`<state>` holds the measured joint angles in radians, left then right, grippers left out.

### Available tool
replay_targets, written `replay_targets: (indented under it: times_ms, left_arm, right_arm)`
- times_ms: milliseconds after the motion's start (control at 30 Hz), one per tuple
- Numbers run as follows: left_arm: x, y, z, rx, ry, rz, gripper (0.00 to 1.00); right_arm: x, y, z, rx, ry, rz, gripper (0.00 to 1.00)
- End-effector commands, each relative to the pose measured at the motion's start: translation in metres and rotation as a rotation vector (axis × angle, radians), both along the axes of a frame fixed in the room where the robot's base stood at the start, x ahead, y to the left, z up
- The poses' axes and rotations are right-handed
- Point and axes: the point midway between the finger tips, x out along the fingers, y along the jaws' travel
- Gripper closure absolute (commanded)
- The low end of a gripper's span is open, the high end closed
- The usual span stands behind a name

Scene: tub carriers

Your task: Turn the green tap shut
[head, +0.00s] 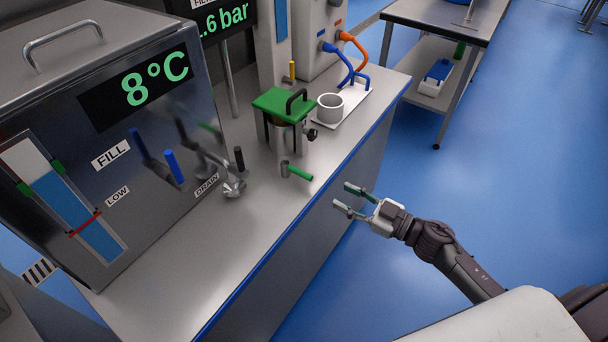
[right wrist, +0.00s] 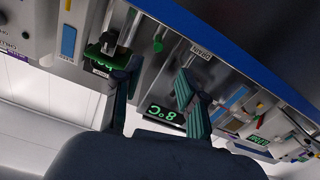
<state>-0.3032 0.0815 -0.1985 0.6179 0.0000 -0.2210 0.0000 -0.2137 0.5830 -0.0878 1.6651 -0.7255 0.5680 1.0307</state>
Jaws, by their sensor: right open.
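The green tap (head: 300,173) has a short green lever on a small metal body at the front of the steel bench, below the green-lidded stand. The lever points to the right and slightly down, towards the bench's front edge. My right gripper (head: 342,196) is open and empty, off the front edge to the right of the lever and apart from it. In the right wrist view, a round green end (right wrist: 158,46), which looks like the lever's tip, shows between the open fingers (right wrist: 160,68). My left gripper is not in view.
A steel tank (head: 150,120) with an 8°C display and drain valve (head: 233,186) stands left. A green-lidded stand (head: 283,105) with a black handle, a white cup (head: 330,108) and blue and orange hoses stand behind.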

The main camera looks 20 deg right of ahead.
Motion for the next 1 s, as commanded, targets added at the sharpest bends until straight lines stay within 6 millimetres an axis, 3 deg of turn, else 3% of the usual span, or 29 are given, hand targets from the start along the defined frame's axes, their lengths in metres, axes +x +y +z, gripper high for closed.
replay_targets:
  times_ms: [533, 733, 1000]
  left_arm:
    - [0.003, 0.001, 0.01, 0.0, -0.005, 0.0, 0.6]
    - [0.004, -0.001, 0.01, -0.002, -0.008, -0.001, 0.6]
    - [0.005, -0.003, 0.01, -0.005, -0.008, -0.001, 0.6]
  right_arm:
    - [0.085, 0.065, 0.001, 0.004, -0.001, -0.005, 0.59]
    - [0.098, 0.075, 0.0, 0.002, 0.002, -0.006, 0.59]
    - [0.1, 0.077, 0.0, 0.002, 0.001, -0.006, 0.59]
